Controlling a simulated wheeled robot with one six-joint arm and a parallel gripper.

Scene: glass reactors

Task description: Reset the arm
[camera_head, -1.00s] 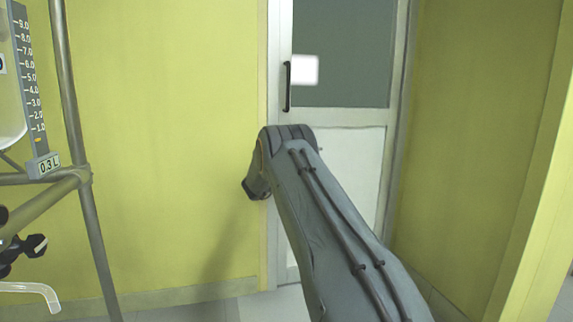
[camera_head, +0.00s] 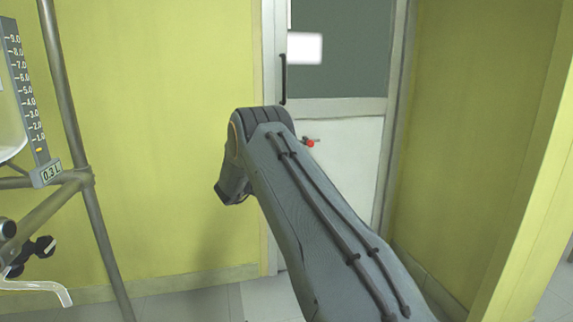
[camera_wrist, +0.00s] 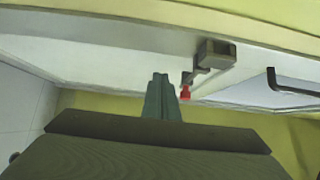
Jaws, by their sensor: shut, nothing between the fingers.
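My gray arm (camera_head: 310,215) reaches up from the lower right in the head view and bends down at its far end, in front of the wall beside the door. The fingers are hidden in that view. In the wrist view my gripper (camera_wrist: 162,98) shows as two greenish-gray fingers closed together, with nothing between them. A small red-tipped fitting (camera_wrist: 185,91) appears just right of the fingertips; I cannot tell how far behind them it lies.
A white door (camera_head: 345,165) with a dark window and a black handle (camera_head: 283,80) stands ahead. The red-tipped fitting shows on it (camera_head: 310,143). At left is a metal frame (camera_head: 75,150) with a scale (camera_head: 28,95) marked 0.3 L. Yellow walls flank the door.

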